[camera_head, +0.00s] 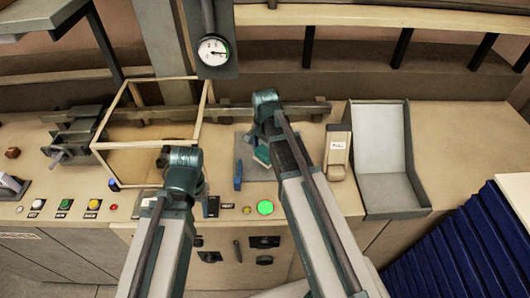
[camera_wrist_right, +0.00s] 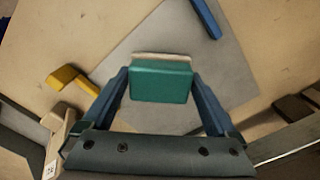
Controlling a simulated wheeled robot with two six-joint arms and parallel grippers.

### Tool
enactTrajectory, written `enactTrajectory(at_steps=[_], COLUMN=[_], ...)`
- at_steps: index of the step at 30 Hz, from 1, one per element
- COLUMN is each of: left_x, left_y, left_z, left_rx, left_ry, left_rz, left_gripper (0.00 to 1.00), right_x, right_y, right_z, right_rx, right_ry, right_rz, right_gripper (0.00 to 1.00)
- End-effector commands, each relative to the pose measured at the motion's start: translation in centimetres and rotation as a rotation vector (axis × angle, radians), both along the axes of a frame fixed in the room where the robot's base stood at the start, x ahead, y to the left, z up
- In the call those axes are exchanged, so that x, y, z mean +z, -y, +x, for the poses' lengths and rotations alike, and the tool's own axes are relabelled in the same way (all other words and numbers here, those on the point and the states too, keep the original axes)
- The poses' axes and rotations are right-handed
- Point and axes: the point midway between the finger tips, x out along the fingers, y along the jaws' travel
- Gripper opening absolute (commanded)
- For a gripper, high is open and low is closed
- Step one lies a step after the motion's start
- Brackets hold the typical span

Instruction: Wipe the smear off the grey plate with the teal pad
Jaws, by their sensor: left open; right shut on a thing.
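The teal pad (camera_wrist_right: 161,80) has a pale underside edge and sits between the fingers of my right gripper (camera_wrist_right: 160,84), which is shut on it. It also shows in the head view (camera_head: 262,154), partly behind my right arm. The grey plate (camera_wrist_right: 185,42) lies under the pad, and I cannot tell whether the pad touches it. The plate is mostly hidden by my arm in the head view (camera_head: 245,158). I see no smear on the bare parts of the plate. My left gripper (camera_head: 182,160) is over the counter to the left, away from the plate.
A blue bar (camera_wrist_right: 207,18) is at the plate's edge, with a yellow piece (camera_wrist_right: 72,80) nearby. A beige block (camera_head: 337,150) and an open grey tray (camera_head: 384,150) stand to the right. A wooden frame (camera_head: 148,112) and a vise (camera_head: 75,135) stand left. Buttons line the front edge.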

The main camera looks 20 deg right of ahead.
Motion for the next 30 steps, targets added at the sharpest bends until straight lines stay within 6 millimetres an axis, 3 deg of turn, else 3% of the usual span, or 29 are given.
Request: enactTrajectory(at_steps=[5,17,30], left_x=[2.1,2.2,5.3], left_y=[0.0,0.0,0.0], left_z=[0.0,0.0,0.0], left_rx=[0.000,0.000,0.000], left_ry=[0.000,0.000,0.000], left_rz=[0.000,0.000,0.000], left_gripper=[0.50,0.50,0.50], right_x=[2.1,2.2,5.3], right_y=[0.0,0.0,0.0], right_z=[0.0,0.0,0.0], right_rx=[0.000,0.000,0.000], right_ry=[0.000,0.000,0.000], right_rz=[0.000,0.000,0.000], right_gripper=[0.41,0.41,0.41])
